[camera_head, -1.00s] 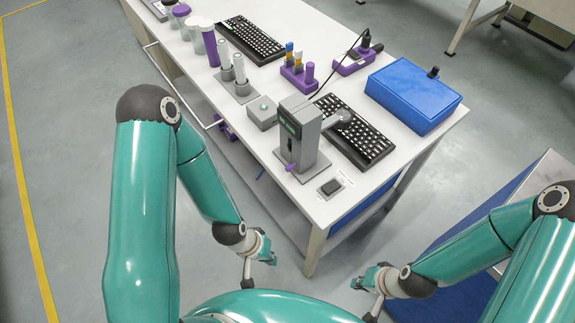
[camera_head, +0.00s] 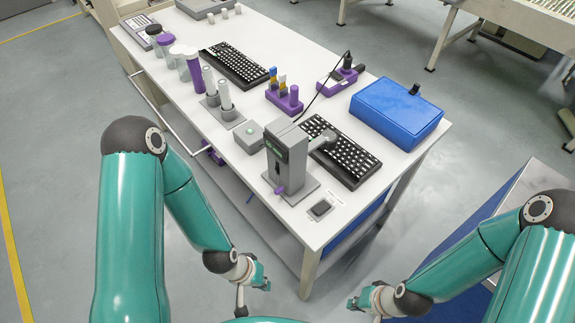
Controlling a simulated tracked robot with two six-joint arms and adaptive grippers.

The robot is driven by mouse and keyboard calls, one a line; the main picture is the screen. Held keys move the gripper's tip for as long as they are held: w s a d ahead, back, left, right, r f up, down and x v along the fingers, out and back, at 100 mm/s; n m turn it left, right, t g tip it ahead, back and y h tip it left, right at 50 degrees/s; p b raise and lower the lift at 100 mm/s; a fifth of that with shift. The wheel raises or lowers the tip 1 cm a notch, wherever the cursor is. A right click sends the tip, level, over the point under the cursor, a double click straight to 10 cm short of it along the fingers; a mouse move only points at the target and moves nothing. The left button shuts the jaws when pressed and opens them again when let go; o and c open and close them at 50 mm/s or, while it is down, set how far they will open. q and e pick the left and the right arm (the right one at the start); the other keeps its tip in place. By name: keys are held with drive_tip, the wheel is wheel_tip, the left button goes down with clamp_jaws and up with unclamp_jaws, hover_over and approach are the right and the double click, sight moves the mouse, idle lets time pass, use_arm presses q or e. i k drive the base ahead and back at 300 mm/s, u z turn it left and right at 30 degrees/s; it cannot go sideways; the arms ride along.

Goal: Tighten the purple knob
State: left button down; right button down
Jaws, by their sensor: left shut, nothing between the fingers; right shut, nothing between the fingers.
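The small purple knob (camera_head: 280,190) sticks out low on the front of the grey printing machine (camera_head: 289,165), which stands on a grey base plate near the table's front edge. My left gripper (camera_head: 262,280) is shut and empty, in front of and below the table edge, apart from the knob. My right gripper (camera_head: 356,302) is shut and empty, off the table's front right corner, also apart from the machine. Both grippers are small in the picture.
A black keyboard (camera_head: 341,153) lies right of the machine, partly behind it. A grey box (camera_head: 249,138), a purple holder (camera_head: 285,101) and a blue case (camera_head: 398,112) stand on the white table. Floor is clear before the table.

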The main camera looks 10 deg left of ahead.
sight(282, 189)
drive_tip(key=z, duration=0.25)
drive_tip(key=k, duration=1.3)
drive_tip(key=u, duration=0.75)
drive_tip(key=i, duration=1.05)
drive_tip(key=u, duration=0.05)
